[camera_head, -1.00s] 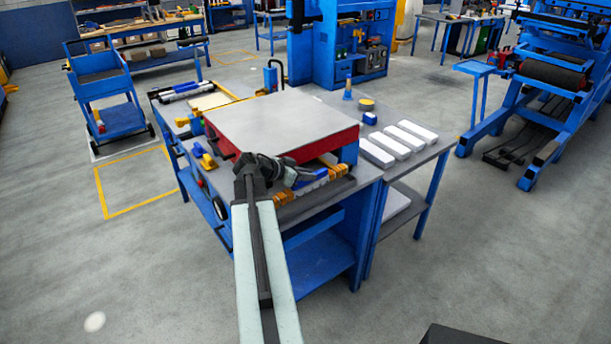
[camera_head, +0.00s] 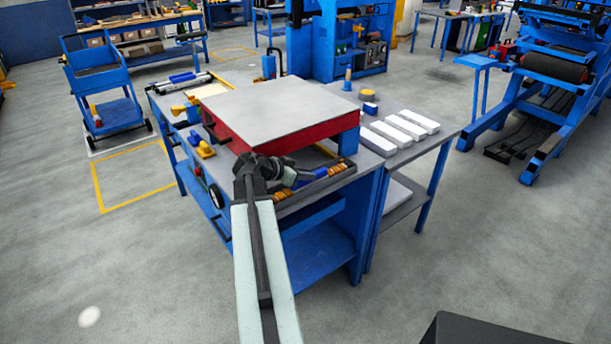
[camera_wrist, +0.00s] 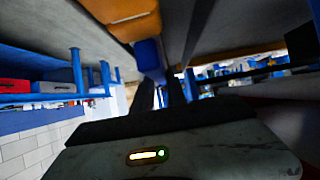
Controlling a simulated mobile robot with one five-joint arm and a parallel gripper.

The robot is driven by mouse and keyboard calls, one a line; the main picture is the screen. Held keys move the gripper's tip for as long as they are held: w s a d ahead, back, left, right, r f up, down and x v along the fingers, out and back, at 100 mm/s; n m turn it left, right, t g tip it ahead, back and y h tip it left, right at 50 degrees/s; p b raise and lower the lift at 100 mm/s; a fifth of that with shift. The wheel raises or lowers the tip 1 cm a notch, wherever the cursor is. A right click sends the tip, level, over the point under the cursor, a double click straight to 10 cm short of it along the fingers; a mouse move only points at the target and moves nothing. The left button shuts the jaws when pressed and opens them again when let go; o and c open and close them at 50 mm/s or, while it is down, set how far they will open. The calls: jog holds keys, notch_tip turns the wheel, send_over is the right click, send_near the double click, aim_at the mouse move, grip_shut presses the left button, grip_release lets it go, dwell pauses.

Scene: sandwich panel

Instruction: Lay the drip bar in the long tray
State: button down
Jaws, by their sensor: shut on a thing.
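The drip bar, a slim bar with blue and orange parts (camera_head: 303,183), is at the front edge of the near workbench in the head view. In the wrist view its orange and blue parts (camera_wrist: 148,55) show just beyond the fingers. My gripper (camera_head: 287,174) is shut on the bar, though its grip is partly hidden by the wrist. The long tray (camera_head: 322,187) looks like the dark narrow strip along the bench's front edge, under or right beside the bar. I cannot tell whether the bar touches its floor.
A red-sided grey plate (camera_head: 275,108) stands raised just behind the bar, and its blue support is to the right. White blocks (camera_head: 405,129) lie on the right side table. Yellow and blue pieces (camera_head: 203,147) lie at the left.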

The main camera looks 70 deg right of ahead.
jog(key=c, duration=1.3)
grip_release()
jog(key=shift+o, duration=0.2)
jog(key=p+v, duration=0.3)
jog(key=v, duration=0.3)
jog(key=shift+w+a+r+p, duration=0.1)
jog(key=shift+a+r+p, duration=0.1)
jog(key=shift+r+p, duration=0.15)
jog(key=shift+w+a+r, duration=0.2)
jog(key=shift+w+a, duration=0.1)
jog(key=shift+a, duration=0.2)
